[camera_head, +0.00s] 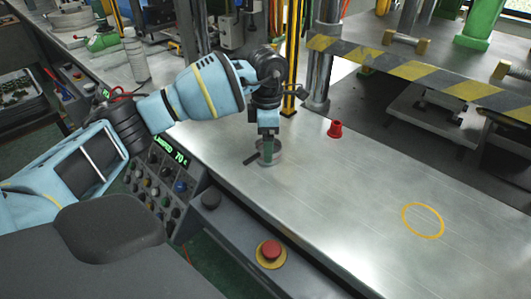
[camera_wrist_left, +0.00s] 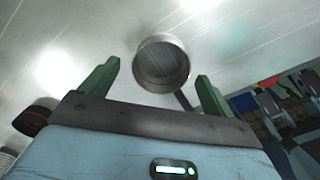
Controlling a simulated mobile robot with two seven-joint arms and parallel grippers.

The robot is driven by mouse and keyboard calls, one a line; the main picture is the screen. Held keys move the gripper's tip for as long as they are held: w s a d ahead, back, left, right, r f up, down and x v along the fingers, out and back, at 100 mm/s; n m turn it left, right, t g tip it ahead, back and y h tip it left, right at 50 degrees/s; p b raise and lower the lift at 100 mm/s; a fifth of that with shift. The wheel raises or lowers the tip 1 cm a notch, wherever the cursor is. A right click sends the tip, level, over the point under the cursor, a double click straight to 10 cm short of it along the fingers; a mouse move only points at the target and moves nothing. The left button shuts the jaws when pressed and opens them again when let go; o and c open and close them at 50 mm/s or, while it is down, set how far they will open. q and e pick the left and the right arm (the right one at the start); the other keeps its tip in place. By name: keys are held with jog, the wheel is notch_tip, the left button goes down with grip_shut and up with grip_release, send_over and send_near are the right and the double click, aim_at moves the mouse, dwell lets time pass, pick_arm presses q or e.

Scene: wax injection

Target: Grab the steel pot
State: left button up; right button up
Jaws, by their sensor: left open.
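The steel pot (camera_head: 279,157) is a small round metal pot with a dark handle pointing left, standing on the steel bench. In the left wrist view the pot (camera_wrist_left: 162,50) shows as a round rim between the fingers, with its dark handle partly behind the right-hand finger. My left gripper (camera_head: 267,151) points down at the pot, and its fingers overlap it in the head view. In the wrist view the green fingertips (camera_wrist_left: 160,72) are spread on either side of the pot with gaps. Whether a finger touches it cannot be told. My right gripper is not in view.
A red cup-like piece (camera_head: 335,129) stands behind right of the pot. A yellow ring (camera_head: 422,220) marks the clear bench surface. A red stop button (camera_head: 271,252) and a control panel (camera_head: 165,185) sit at the front. A steel column (camera_head: 322,60) and striped beam (camera_head: 420,72) stand behind.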

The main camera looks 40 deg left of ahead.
pick_arm(q)
jog(key=shift+f, duration=1.35)
jog(key=shift+c, duration=0.3)
jog(key=c, duration=1.1)
jog(key=shift+r, duration=0.1)
jog(key=shift+r, duration=0.45)
notch_tip(320, 180, up, 2)
jog(key=shift+r, duration=0.2)
jog(key=s+d, duration=0.3)
jog(key=s, duration=0.1)
jog(key=s+d+r, duration=0.1)
jog(key=s+d, duration=0.2)
jog(key=s, duration=0.1)
jog(key=s+d, duration=0.3)
jog(key=s, duration=0.2)
jog(key=shift+d+r+b, duration=0.25)
jog(key=shift+b, duration=0.1)
